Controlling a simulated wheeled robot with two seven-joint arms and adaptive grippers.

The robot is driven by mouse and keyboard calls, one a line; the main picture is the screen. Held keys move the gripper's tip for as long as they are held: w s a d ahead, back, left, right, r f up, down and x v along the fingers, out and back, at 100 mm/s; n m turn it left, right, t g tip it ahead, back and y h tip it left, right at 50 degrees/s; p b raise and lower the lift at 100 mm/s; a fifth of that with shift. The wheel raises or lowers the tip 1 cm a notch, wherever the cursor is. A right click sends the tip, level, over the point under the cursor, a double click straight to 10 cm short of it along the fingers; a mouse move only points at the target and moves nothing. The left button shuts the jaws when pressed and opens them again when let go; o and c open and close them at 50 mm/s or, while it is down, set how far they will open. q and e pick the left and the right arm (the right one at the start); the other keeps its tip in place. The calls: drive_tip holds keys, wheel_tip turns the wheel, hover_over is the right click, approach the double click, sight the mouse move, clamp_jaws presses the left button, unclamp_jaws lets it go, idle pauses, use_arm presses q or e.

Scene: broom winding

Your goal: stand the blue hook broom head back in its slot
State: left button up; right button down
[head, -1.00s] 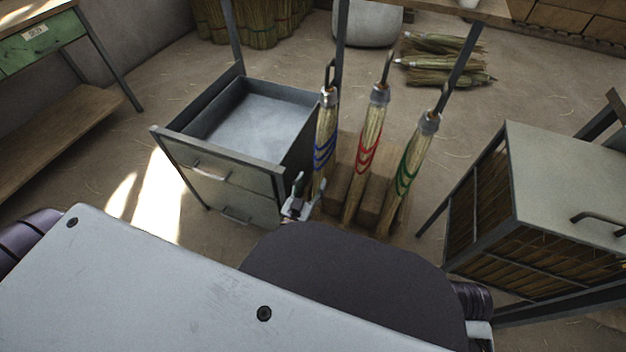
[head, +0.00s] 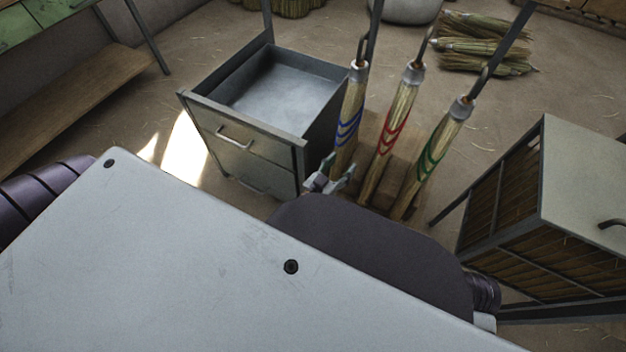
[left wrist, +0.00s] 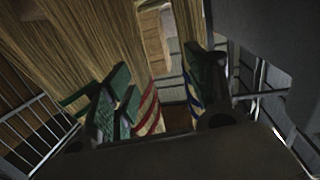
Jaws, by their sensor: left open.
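The blue-striped hook broom head (head: 349,112) stands nearly upright at the left of a row of three, its metal hook up. Its lower end is hidden behind my left gripper, so I cannot see how it sits. The red-striped (head: 397,118) and green-striped (head: 440,145) heads lean to the right beside it. My left gripper (head: 335,175) is low at the blue head's near side, open. In the left wrist view its green-padded fingers (left wrist: 155,90) are apart; blue stripes (left wrist: 191,92) show by the right finger and red stripes (left wrist: 147,108) by the left. My right gripper is not seen.
A metal cabinet (head: 250,155) with an open, empty top drawer stands left of the broom heads. A slatted cabinet (head: 505,195) stands to the right. Straw bundles (head: 480,45) lie on the floor behind. Wooden blocks (head: 372,140) sit among the broom heads.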

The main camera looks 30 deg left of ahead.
use_arm(q)
drive_tip(key=s+d+f+m+g+h, duration=0.2)
drive_tip(key=s+d+m+g+h, duration=0.1)
drive_tip(key=s+d+g, duration=0.4)
drive_tip(key=s+a+n+g+y, duration=0.2)
drive_tip(key=s+a+g, duration=0.3)
drive_tip(key=s+a, duration=0.3)
drive_tip(key=s+y, duration=0.1)
drive_tip(key=s, duration=0.2)
drive_tip(key=shift+y, duration=0.4)
